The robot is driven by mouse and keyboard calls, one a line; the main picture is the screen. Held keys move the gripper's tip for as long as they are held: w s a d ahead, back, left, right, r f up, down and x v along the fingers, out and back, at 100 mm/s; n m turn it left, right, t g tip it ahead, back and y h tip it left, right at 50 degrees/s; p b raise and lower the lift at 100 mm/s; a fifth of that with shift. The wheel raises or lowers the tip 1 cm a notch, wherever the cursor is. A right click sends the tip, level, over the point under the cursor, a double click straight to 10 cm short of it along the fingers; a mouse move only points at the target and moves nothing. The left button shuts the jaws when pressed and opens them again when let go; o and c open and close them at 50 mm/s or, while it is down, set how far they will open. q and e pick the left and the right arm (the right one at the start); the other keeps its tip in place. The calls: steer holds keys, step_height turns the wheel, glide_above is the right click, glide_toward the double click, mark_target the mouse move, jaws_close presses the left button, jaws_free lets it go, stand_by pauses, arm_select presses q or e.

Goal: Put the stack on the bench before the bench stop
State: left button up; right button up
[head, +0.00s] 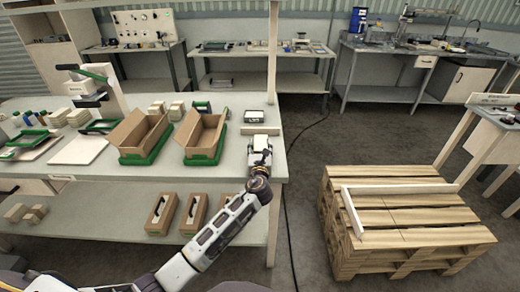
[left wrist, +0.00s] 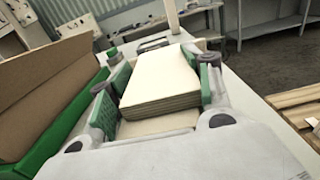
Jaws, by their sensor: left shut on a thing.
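The stack (left wrist: 160,82) is a block of pale cream sheets with layered edges. My left gripper (left wrist: 158,92) is shut on it, with a green-padded finger on each side. In the head view my left gripper (head: 260,150) is over the bench (head: 225,165) near its right end. The bench stop (head: 260,131) looks like a pale bar lying across the bench just beyond the gripper. The stack is close on the near side of this bar. I cannot tell whether the stack touches the bench. My right gripper is not in view.
Two open cardboard boxes in green trays (head: 203,137) stand left of the gripper. A small dark device (head: 254,116) lies beyond the bar. Several small stacks and tools fill the bench's left part. A pallet (head: 400,215) stands on the floor at right.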

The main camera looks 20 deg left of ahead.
arm_select(q)
steer(key=shift+f, duration=0.1)
steer(key=o, duration=1.1)
